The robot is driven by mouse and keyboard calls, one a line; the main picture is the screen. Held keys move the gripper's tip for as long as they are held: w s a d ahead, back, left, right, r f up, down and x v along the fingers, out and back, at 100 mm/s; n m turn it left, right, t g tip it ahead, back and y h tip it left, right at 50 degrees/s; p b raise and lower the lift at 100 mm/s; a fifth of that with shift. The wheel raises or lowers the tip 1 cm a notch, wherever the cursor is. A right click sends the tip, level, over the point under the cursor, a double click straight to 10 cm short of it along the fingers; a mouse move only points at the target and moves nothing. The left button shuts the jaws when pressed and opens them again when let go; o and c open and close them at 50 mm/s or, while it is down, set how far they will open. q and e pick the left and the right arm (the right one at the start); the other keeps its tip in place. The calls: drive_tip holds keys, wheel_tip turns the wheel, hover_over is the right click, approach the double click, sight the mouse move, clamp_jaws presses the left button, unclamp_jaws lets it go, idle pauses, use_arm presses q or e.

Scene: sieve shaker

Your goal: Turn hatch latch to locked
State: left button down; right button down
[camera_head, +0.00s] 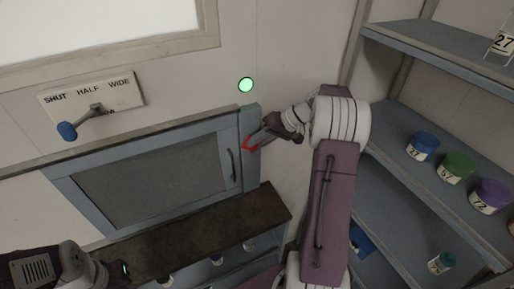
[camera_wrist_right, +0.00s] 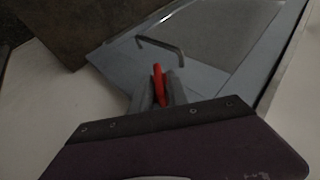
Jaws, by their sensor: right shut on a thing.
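The hatch (camera_head: 160,175) is a blue-grey framed panel with a dark window, and it looks closed in its frame. A dark bar handle (camera_head: 230,165) is near its right edge. The red latch (camera_head: 248,147) sits at the right side of the hatch frame. My right gripper (camera_head: 262,138) reaches it from the right. In the right wrist view the fingers (camera_wrist_right: 160,92) are shut on the red latch (camera_wrist_right: 158,80), with the bar handle (camera_wrist_right: 160,45) beyond. My left arm shows at the bottom left of the head view; its gripper's fingers are not visible.
A lever plate (camera_head: 92,95) marked SHUT, HALF, WIDE, with a blue-knobbed lever (camera_head: 68,130), is on the wall above the hatch. A green round light (camera_head: 246,85) is on the wall. Shelves (camera_head: 400,170) at right hold numbered jars (camera_head: 455,167). A dark ledge (camera_head: 200,228) runs below the hatch.

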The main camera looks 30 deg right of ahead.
drive_tip(key=y+b, duration=0.1)
drive_tip(key=y, duration=0.1)
drive_tip(key=m+t+y+b, duration=0.1)
drive_tip(key=y, duration=0.2)
drive_tip(key=shift+d+f+b, duration=0.1)
drive_tip(key=shift+f+b, duration=0.2)
drive_tip(key=shift+f, duration=0.1)
drive_tip(key=shift+m+t+y+b, duration=0.85)
drive_tip(key=shift+y+b, duration=0.4)
drive_tip(key=shift+y, duration=0.55)
drive_tip(key=c, duration=1.5)
unclamp_jaws()
drive_tip(key=p+v, duration=0.5)
drive_tip(key=v, duration=0.4)
drive_tip(key=shift+f, duration=0.1)
